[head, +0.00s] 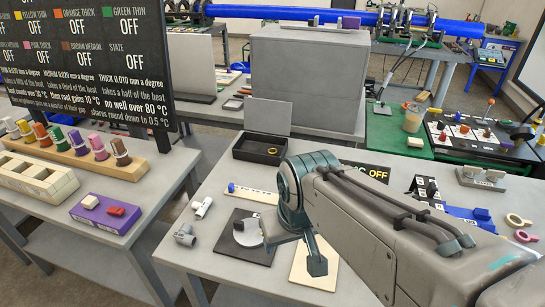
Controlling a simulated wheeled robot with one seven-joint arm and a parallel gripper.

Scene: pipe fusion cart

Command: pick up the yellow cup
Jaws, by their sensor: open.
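A row of small coloured cups stands on a wooden rack (75,153) on the left table. A small cup with a yellowish top (26,129) near the left end looks like the yellow cup, though it is small and its colour is hard to tell. My gripper (316,263) is open over the middle table, well to the right of the rack. Its jaws are partly hidden by my wrist.
A dark sign (85,60) rises behind the rack. A cream block tray (35,180) and a purple switch box (105,213) sit in front. A gap separates the two tables.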

